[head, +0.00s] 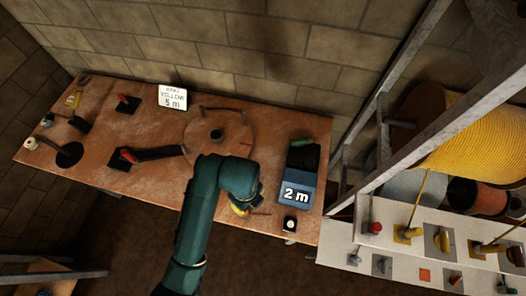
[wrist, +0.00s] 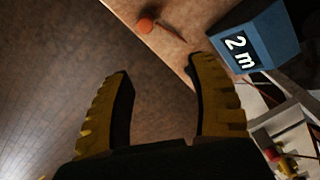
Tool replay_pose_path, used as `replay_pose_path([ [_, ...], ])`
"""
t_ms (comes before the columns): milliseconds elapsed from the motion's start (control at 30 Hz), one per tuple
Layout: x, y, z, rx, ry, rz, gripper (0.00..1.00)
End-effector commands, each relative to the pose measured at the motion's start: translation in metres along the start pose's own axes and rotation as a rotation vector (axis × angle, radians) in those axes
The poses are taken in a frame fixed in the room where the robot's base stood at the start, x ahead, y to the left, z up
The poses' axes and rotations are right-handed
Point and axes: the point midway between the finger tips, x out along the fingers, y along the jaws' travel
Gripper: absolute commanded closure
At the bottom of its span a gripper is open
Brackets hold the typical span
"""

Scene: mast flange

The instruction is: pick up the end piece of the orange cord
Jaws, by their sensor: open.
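My gripper (wrist: 162,68) is open, with nothing between its yellow fingers in the wrist view. In the head view its yellow part (head: 238,210) shows at the bench's front edge, mostly hidden by my teal arm. A small orange round piece (wrist: 145,25) lies on the bench top beyond the fingertips in the wrist view. I cannot tell whether it is the orange cord's end piece. In the head view, an orange-red spool (head: 478,197) sits in the rack at right, and a red end piece (head: 374,228) stands on the white shelf. No orange cord is clear.
The wooden bench (head: 85,150) carries a blue "2 m" box (head: 296,180), also in the wrist view (wrist: 250,40), a round disc (head: 220,125) and a black lever (head: 155,154). The metal rack frame (head: 384,135) stands at right. Floor shows below the fingers.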

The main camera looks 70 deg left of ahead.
Motion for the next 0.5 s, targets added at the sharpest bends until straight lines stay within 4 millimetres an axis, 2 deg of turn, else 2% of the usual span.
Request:
replay_pose_path([
  [33,0.011,0.011,0.010,-0.047,0.007,0.015,0.42],
  [167,0.018,0.017,0.023,-0.096,0.009,0.020,0.42],
  [267,0.033,0.018,0.023,-0.097,0.010,0.023,0.42],
  [500,0.090,0.018,0.022,-0.095,0.009,0.021,0.42],
])
